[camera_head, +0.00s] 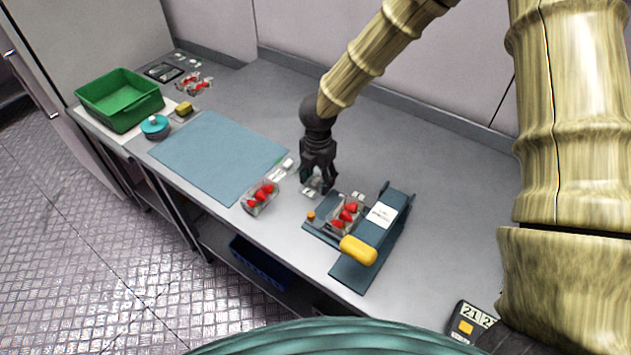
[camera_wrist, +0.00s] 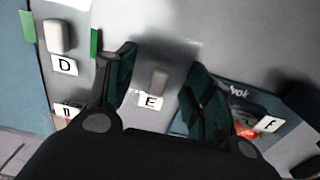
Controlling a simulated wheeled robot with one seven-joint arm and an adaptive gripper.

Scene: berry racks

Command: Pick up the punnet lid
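My gripper (camera_head: 318,188) points down over the grey bench, between the blue mat and the dark blue weighing stand. In the wrist view its two fingers (camera_wrist: 158,75) are apart, so it is open. Between them, below, is a small grey block (camera_wrist: 158,80) beside a label E (camera_wrist: 150,101). This may be the handle of a clear punnet lid; I cannot make out the lid's outline. A paler block (camera_wrist: 58,36) with a label D is to the left. In the head view my fingers partly hide the E spot.
A strawberry punnet (camera_head: 260,197) stands left of my gripper. Another (camera_head: 346,213) sits on the stand (camera_head: 362,275) with a yellow handle (camera_head: 358,250). The blue mat (camera_head: 216,155), green crate (camera_head: 118,97) and teal round container (camera_head: 154,125) are farther left. Bench behind my gripper is clear.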

